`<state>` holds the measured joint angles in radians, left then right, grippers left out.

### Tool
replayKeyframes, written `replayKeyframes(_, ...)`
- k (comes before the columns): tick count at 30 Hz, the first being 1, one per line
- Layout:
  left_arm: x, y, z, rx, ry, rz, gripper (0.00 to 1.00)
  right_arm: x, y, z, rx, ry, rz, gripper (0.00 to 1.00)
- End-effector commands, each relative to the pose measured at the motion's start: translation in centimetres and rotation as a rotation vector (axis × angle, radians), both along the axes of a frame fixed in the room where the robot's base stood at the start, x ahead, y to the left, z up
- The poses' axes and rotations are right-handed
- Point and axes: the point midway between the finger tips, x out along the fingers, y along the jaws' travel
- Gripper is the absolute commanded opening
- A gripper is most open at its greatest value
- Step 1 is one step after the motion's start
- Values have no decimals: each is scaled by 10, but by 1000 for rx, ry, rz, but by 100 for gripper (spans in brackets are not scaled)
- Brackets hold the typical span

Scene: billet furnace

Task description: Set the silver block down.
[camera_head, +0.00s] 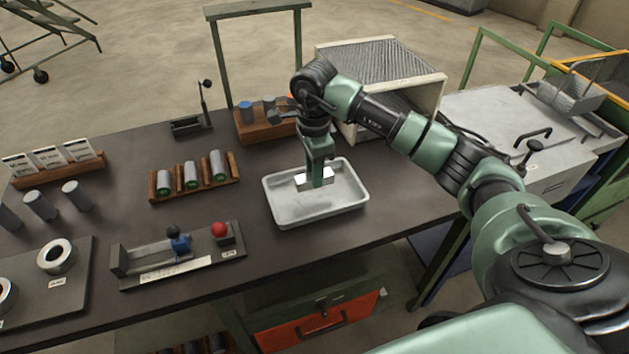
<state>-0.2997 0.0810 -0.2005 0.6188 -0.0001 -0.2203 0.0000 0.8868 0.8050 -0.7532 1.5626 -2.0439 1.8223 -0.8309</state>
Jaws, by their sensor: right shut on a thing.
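The silver block (304,180) is in the grip of my right gripper (318,181), inside the outline of the pale grey tray (345,208) on the dark bench. The gripper points down and its fingers hide part of the block. I cannot tell whether the block touches the tray floor or is held just above it. The tray holds nothing else that I can see. My left gripper is not in view.
A wooden rack (153,189) with several grey cylinders stands left of the tray. A slide gauge with a red knob (220,229) lies in front-left. A wooden block holder (256,133) and a mesh-topped box (440,95) stand behind. The bench's front edge is close.

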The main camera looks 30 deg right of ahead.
Motion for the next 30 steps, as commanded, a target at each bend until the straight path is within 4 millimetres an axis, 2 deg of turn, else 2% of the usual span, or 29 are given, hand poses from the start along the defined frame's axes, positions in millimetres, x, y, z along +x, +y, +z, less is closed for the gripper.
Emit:
replayKeyframes(8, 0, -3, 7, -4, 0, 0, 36, 0, 0, -34, 1, 1, 0, 0)
replayKeyframes(19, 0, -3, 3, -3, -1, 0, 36, 0, 0, -40, 1, -1, 0, 0)
replayKeyframes(20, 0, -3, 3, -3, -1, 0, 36, -1, 0, -41, 0, 1, 0, 33)
replayKeyframes(21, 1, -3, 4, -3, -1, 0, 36, -1, 0, -40, 0, 1, 0, 44)
replayKeyframes(22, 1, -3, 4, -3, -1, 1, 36, -1, 0, -40, 0, 1, 0, 49)
replayKeyframes(30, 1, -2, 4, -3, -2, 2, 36, -1, 0, -40, 0, 2, 0, 49)
